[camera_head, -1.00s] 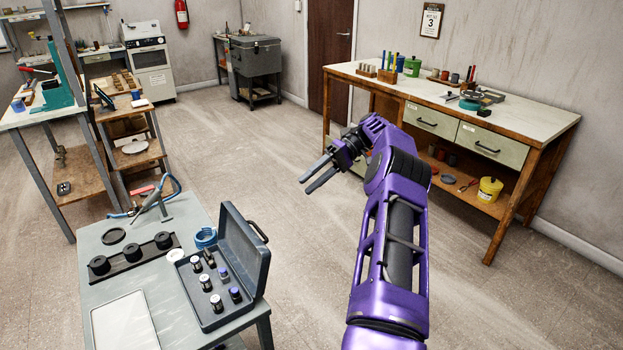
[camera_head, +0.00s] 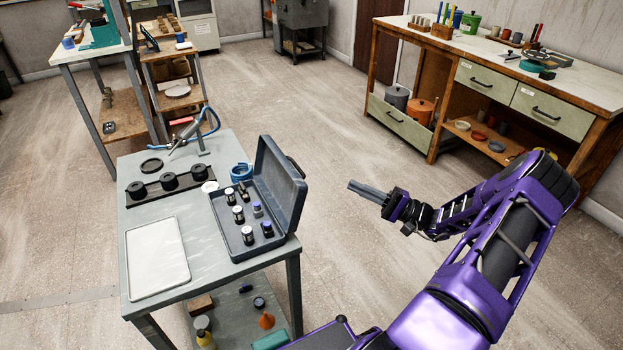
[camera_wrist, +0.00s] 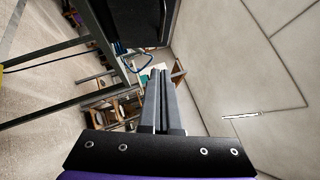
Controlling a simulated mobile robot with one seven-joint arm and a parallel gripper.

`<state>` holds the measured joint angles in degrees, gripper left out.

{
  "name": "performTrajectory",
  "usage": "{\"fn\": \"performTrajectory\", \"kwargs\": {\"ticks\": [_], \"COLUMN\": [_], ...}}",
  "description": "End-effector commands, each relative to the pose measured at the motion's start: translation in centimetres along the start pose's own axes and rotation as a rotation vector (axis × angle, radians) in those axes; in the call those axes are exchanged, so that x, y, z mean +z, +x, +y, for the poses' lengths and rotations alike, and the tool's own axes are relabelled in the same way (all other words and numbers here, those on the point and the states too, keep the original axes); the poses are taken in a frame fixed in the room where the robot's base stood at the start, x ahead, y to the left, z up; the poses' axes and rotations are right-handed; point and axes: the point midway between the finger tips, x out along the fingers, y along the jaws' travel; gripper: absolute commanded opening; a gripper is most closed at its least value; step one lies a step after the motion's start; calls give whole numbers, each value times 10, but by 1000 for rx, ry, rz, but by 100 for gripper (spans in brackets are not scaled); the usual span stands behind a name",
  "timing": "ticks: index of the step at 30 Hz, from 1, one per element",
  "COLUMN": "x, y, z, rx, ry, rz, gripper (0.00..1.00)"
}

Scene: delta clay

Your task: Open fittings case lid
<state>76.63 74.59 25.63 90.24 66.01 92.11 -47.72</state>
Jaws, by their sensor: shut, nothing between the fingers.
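The grey fittings case (camera_head: 232,243) stands on the near table with its lid (camera_head: 282,188) raised and tilted back to the right. Several small fittings with white, dark and blue-purple parts stand inside the case. My gripper (camera_head: 352,186) is right of the lid, apart from it, above the floor and pointing left toward the case. Its fingers are together and empty. In the wrist view my gripper (camera_wrist: 168,72) shows with both fingers side by side. A dark panel at the top of that view is cut off, and I cannot tell for sure what it is.
The table (camera_head: 200,265) also holds a white tray (camera_head: 157,258), a rack with black rings (camera_head: 170,181) and a blue coil (camera_head: 241,172). A workbench (camera_head: 570,80) stands at the back right. The floor between is clear.

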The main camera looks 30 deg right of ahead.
Motion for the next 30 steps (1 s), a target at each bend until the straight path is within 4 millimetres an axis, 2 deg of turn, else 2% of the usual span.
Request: {"fn": "performTrajectory", "kwargs": {"ticks": [4,7,11,21,24,30], "x": [2,2,1,0,12,24], "y": [-1,9,32,102,112,125], "z": [6,5,5,3,2,2], "rx": [-27,-27,-26,-25,-25,-25], "ry": [23,23,23,24,24,23], "rz": [41,40,37,37,39,39], "gripper": [0,0,0,0,0,0]}}
